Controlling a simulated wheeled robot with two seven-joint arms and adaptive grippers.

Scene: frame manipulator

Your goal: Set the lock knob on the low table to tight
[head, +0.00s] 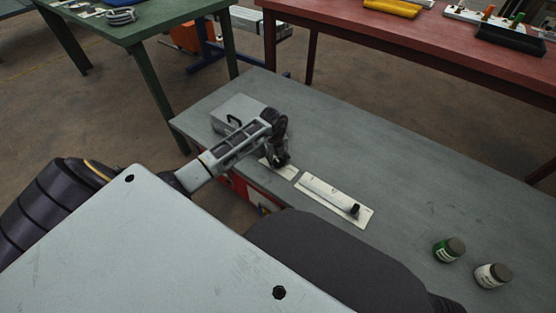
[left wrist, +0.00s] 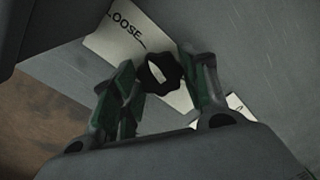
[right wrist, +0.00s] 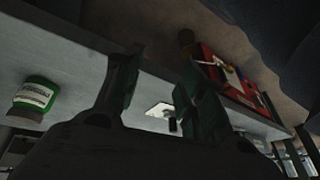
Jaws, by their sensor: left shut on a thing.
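The lock knob (left wrist: 160,73) is black and lobed, on a white plate (left wrist: 105,43) on the grey low table (head: 412,190). The word LOOSE reads beside the knob in the left wrist view; no TIGHT label can be read. My left gripper (left wrist: 160,88) is shut on the knob, one finger on each side. In the head view the left gripper (head: 280,153) hides most of the knob and its plate (head: 284,171). My right gripper (right wrist: 157,98) is open and empty, its fingers apart, near the table's edge.
A white strip (head: 322,194) with a black peg (head: 355,209) lies beside the knob plate. A grey box (head: 238,108) with a handle stands behind the left gripper. A green jar (head: 443,252) and a white jar (head: 489,276) stand at right.

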